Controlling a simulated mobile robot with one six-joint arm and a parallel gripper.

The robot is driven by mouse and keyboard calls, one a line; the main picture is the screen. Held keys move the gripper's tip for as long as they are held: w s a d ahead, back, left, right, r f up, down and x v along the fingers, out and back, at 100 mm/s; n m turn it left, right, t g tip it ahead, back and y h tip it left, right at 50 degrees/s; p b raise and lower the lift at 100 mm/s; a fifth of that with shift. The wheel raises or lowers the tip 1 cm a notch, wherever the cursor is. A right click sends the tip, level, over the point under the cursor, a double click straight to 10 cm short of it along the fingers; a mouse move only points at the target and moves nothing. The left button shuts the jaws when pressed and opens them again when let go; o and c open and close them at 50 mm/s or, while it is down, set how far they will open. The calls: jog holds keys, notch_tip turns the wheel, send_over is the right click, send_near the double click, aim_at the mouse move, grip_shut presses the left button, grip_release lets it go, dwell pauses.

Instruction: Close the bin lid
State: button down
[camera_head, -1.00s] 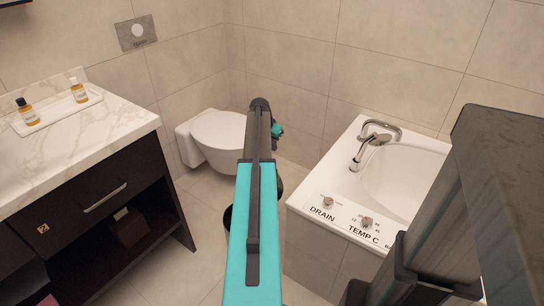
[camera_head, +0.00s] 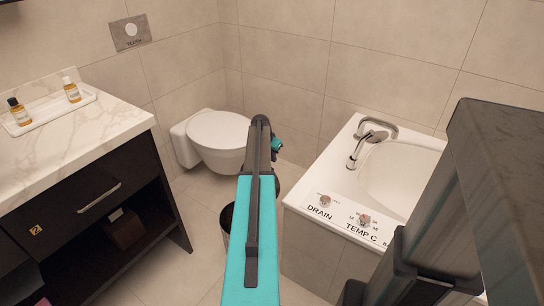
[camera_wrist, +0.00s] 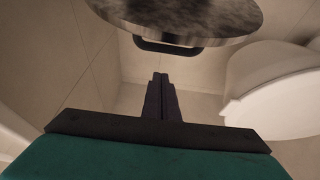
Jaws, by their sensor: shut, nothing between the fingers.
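The bin (camera_head: 225,220) is a dark round container on the floor between the vanity and the tub. My arm hides most of it in the head view. In the wrist view a round grey metallic disc, which looks like the bin lid (camera_wrist: 190,14), fills the top, with a dark loop-shaped part (camera_wrist: 168,47) along its lower edge. My gripper (camera_wrist: 160,78) is shut and empty, its fingertips pointing toward that loop and just below it in the picture. I cannot tell whether they touch. The fingertips are not clear in the head view.
The white toilet (camera_head: 219,131) stands behind the bin and shows at right in the wrist view (camera_wrist: 275,90). The tub (camera_head: 310,187) is close on the right. The dark vanity (camera_head: 95,195) is on the left. Some bare floor (camera_head: 195,245) lies between vanity and bin.

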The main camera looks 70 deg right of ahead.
jog(key=shift+w+a, duration=0.2)
jog(key=shift+a, duration=0.65)
jog(key=shift+w+a, duration=0.2)
jog(key=shift+a, duration=0.6)
